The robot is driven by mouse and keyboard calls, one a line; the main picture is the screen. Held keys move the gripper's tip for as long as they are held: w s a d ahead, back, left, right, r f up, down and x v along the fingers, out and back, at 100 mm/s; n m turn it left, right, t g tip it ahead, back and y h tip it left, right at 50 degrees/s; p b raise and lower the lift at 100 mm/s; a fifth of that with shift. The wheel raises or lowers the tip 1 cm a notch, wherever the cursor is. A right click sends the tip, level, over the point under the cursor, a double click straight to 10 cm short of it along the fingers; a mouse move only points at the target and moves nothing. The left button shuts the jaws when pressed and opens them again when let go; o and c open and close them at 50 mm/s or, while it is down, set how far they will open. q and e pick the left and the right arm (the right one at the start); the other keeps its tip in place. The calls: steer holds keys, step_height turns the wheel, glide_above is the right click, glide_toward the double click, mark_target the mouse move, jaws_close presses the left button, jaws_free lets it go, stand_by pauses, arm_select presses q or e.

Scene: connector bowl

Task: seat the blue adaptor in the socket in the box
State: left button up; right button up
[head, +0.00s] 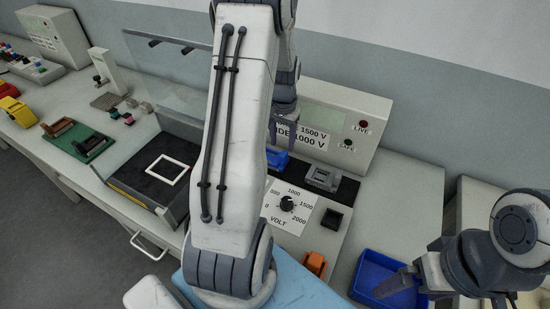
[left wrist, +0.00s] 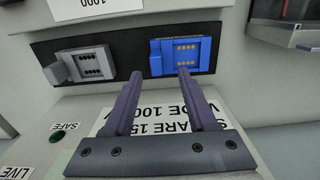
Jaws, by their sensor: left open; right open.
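The blue adaptor (head: 277,158) sits on a black strip of the grey tester (head: 372,107), left of a grey connector (head: 322,179). In the left wrist view the blue adaptor (left wrist: 185,54) shows gold contacts. My left gripper (left wrist: 160,72) is open and empty; its right fingertip overlaps the adaptor's lower edge in that view. In the head view, my left gripper (head: 284,118) is partly hidden by my arm. The open box (head: 112,180) with a clear lid (head: 165,75) has a white square frame (head: 167,170) on its dark floor; I cannot make out a socket. My right gripper (head: 408,267) is open and empty.
The tester has a volt dial (head: 287,204) and a black button (head: 332,219). An orange block (head: 313,263) is near its front. A blue tray (head: 366,272) lies under my right gripper. A green base (head: 88,146) with a brown part stands left of the box.

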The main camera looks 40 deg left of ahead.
mark_target(284, 154)
arm_select(q)
steer(key=shift+w+d+f+p, duration=0.15)
steer(key=shift+f+p, duration=0.2)
steer(key=shift+f, duration=1)
steer(key=shift+s+d+f+p, duration=0.1)
steer(key=shift+f+p, duration=0.25)
steer(key=shift+f, duration=0.95)
jaws_close()
